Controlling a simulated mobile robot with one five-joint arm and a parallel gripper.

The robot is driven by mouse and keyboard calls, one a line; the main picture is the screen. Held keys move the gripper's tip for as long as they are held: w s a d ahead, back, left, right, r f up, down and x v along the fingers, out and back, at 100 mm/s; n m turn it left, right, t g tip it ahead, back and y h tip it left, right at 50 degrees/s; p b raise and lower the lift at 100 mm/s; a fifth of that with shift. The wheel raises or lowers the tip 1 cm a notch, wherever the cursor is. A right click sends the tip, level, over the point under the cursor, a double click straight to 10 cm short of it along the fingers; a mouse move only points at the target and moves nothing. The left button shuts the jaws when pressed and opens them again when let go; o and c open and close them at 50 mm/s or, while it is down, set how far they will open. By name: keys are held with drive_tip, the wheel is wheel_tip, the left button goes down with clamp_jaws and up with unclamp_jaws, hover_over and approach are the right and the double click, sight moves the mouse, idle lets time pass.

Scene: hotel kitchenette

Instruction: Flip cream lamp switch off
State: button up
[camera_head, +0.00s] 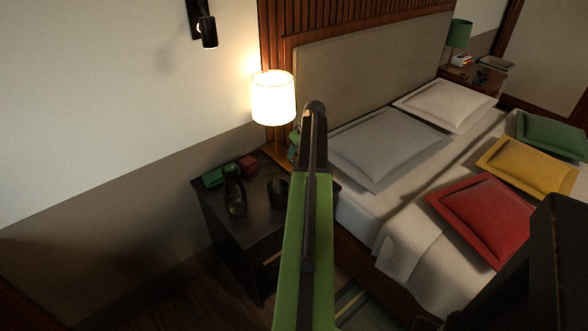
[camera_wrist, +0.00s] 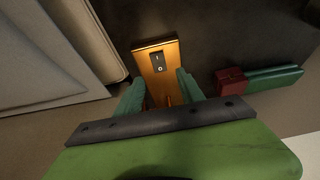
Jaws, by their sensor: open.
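The cream lamp (camera_head: 273,97) is lit and stands at the back of the dark nightstand, beside the bed. In the wrist view, its brass base (camera_wrist: 151,44) carries a dark rocker switch (camera_wrist: 158,62) marked I and O. I cannot tell which side is pressed in. My gripper (camera_wrist: 160,92) is open, its two teal fingers spread to either side of the base's near part, just short of the switch in the picture. I cannot tell whether they touch it. In the head view, my arm hides most of the gripper and the switch.
On the nightstand (camera_head: 240,232) are a green item (camera_head: 214,178), a red box (camera_head: 247,163), a dark bottle-like object (camera_head: 235,190) and a dark cup (camera_head: 277,192). The bed (camera_head: 362,203) with several pillows is to the right. A green-shaded lamp (camera_head: 459,34) stands beyond it.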

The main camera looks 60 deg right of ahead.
sight(292, 161)
drive_tip(key=b+x, duration=0.3)
drive_tip(key=x, duration=0.2)
drive_tip(key=shift+f, duration=0.3)
drive_tip(key=shift+r, duration=0.1)
drive_tip(key=shift+c, duration=0.4)
clamp_jaws()
